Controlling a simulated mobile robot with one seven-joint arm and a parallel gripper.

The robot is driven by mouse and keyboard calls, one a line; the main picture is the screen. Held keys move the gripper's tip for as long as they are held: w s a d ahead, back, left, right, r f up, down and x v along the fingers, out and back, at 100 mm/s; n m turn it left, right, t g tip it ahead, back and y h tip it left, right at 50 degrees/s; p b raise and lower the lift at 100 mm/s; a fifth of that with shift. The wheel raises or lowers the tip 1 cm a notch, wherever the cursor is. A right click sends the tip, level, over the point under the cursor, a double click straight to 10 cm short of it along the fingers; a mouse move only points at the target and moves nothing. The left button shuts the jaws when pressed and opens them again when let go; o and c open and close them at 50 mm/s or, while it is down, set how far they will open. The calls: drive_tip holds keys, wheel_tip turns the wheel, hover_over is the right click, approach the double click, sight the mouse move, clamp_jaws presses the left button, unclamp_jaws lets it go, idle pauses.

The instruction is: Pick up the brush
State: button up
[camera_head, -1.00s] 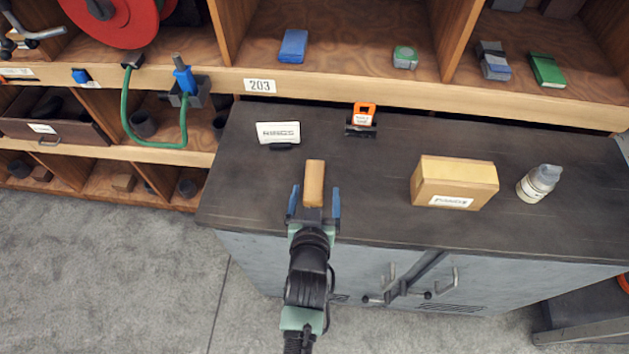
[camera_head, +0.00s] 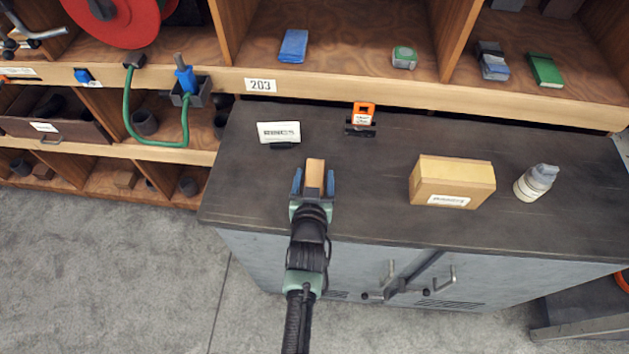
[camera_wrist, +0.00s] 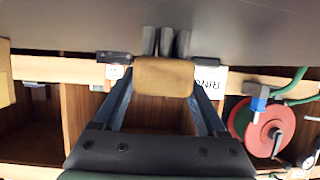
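The brush has a brown wooden block (camera_head: 315,173) and lies on the dark cabinet top near its front left. My gripper (camera_head: 314,182) reaches over the counter with its two blue fingers on either side of the block. Narrow gaps seem to show between fingers and block, so the gripper looks open around it. In the wrist view the brush block (camera_wrist: 165,77) sits between the fingertips, with grey pieces just beyond it; I cannot tell whether these belong to the brush.
On the cabinet top (camera_head: 230,200) are a white label card (camera_head: 279,132), an orange-and-black item (camera_head: 362,118), a cardboard box (camera_head: 452,182) and a bottle (camera_head: 536,182). Wooden shelves (camera_head: 350,85) stand behind. Counter between brush and box is clear.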

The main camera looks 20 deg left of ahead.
clamp_jaws()
drive_tip(key=shift+r, duration=0.1)
